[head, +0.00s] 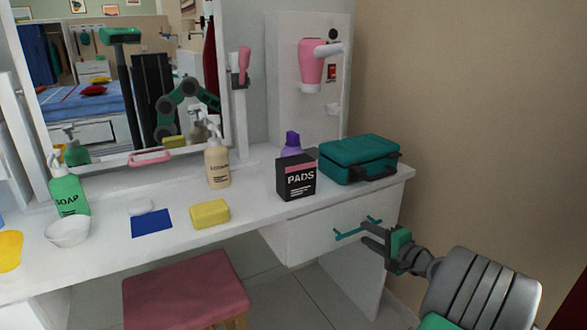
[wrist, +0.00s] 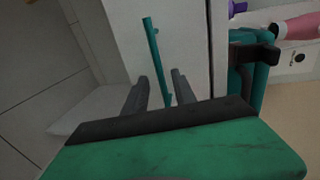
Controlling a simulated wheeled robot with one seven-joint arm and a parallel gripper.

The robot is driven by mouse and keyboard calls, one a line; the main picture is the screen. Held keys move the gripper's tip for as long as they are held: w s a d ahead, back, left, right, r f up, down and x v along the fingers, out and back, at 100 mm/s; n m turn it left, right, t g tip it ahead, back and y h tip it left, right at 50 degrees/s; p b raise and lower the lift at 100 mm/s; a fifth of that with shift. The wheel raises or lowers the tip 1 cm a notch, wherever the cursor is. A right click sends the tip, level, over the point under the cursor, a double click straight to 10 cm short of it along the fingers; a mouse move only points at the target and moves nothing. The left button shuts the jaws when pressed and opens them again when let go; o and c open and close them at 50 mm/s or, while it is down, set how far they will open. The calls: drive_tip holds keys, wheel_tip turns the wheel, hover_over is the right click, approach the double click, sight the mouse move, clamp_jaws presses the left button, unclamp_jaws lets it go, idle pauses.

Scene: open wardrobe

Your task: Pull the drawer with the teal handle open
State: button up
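The white drawer (head: 315,234) is set under the right end of the white dressing table and looks closed. Its teal bar handle (head: 352,231) runs along its front. My gripper (head: 368,236) is at the right part of the handle, with its dark fingers pointing at the drawer. In the wrist view the teal handle (wrist: 151,45) stretches away between the two spread fingers (wrist: 158,88), and its near end lies between them. The fingers are apart with gaps at the handle; I cannot tell whether the handle is fully between the tips in depth.
On the tabletop (head: 255,205) stand a teal case (head: 355,160), a black pads box (head: 296,180), a lotion bottle (head: 217,160) and a yellow sponge (head: 210,214). A pink stool (head: 185,290) stands left of the drawer. The beige wall (head: 470,120) is close on the right.

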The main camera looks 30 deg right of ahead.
drive_tip(key=w+a+r+n+g+y+p, duration=0.1)
drive_tip(key=a+r+n+g+p, duration=0.6)
drive_tip(key=a+r+p, duration=1.5)
drive_tip(key=shift+w+a+r+n+y+p, duration=0.35)
drive_tip(key=shift+r+n+p, duration=0.4)
drive_tip(key=shift+n+p, duration=0.75)
